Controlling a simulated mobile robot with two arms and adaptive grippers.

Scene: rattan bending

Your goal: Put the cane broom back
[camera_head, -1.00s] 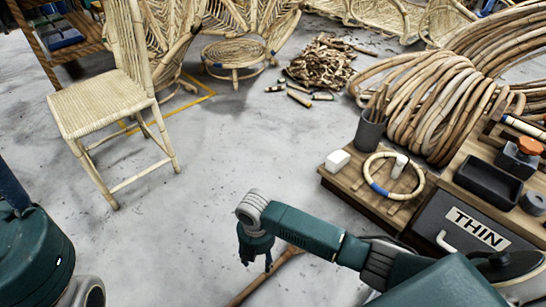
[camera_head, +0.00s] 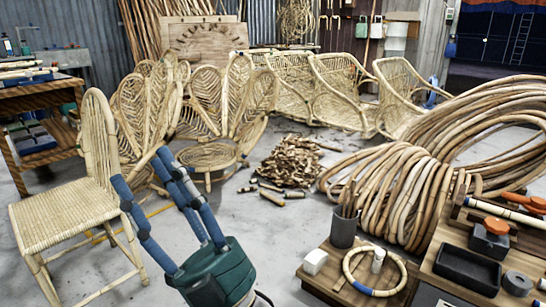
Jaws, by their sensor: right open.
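My right gripper (camera_head: 140,170) rises from the bottom edge left of centre in the head view. It has a dark green body and blue fingers that point up and to the left. The fingers are spread apart, with no object seen between them. They cover part of the floor and overlap the cane chair's right side in the picture. I cannot make out the cane broom in this view. My left gripper is not in view.
A cane chair (camera_head: 70,215) stands at the left. Coiled rattan (camera_head: 400,190) and a low wooden workbench (camera_head: 330,290) with a cane ring (camera_head: 373,290) fill the right. Offcuts (camera_head: 288,160) lie on the floor. Tools hang at the back wall. Grey floor is bare mid-picture.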

